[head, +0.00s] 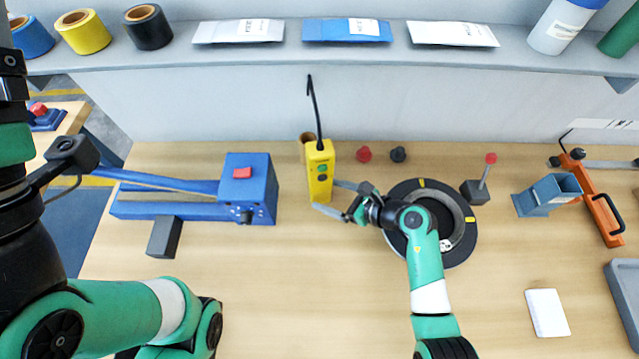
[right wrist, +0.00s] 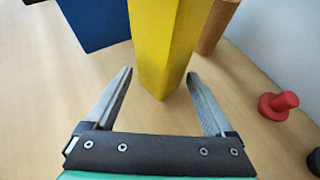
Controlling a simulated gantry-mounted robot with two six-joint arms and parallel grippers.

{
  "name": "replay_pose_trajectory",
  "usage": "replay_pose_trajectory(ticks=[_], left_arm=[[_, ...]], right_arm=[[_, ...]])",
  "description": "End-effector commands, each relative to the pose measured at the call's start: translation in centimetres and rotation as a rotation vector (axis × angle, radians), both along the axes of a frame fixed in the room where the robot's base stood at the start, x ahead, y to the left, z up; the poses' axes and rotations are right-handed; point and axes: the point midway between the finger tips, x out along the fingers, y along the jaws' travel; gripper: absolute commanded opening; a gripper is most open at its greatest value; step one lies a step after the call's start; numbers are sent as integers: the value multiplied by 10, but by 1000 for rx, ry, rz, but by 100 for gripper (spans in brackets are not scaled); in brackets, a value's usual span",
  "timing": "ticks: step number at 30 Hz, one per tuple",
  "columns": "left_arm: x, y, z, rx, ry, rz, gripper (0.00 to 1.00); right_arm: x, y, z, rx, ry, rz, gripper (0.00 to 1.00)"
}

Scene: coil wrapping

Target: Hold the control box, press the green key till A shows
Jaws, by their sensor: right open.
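The yellow control box (head: 320,160) stands at the middle of the table, with a black cable rising from its top. Small keys show on its face, one of them green (head: 322,168); any letter is too small to read. My right gripper (head: 325,194) is open at the box's near end. In the right wrist view the box (right wrist: 167,50) stands between and just beyond the two open fingers, apart from both. My left arm is at the left edge; its gripper is only partly visible, and its fingers cannot be made out.
A dark coil (head: 460,225) lies under my right forearm. A blue lever device (head: 262,190) is left of the box. A brown roll (head: 305,141) touches or nearly touches the box from behind. Red (head: 364,154) and black (head: 398,154) knobs stand to the right.

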Motion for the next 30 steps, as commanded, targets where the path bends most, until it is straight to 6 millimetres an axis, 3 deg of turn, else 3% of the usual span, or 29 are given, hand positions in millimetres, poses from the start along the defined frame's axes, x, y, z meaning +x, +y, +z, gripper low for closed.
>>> replay_pose_trajectory(ticks=[1, 5, 16, 21, 23, 30], left_arm=[[0, 0, -12, 0, 0, 0, 100], [0, 0, -21, 0, -1, 0, 100], [0, 0, -22, 0, -1, 0, 100], [0, 0, -22, 0, -1, 0, 100], [0, 0, -22, 0, -1, 0, 93], [0, 0, -22, 0, -1, 0, 50]], right_arm=[[4, 6, -9, -1, -1, 2, 88], [10, 15, -13, -1, -1, 1, 88], [13, 19, -11, 1, -1, -1, 88], [13, 19, -11, 0, -2, 0, 59], [13, 19, -11, -1, -1, 0, 55], [13, 19, -11, -1, -1, 0, 55]])
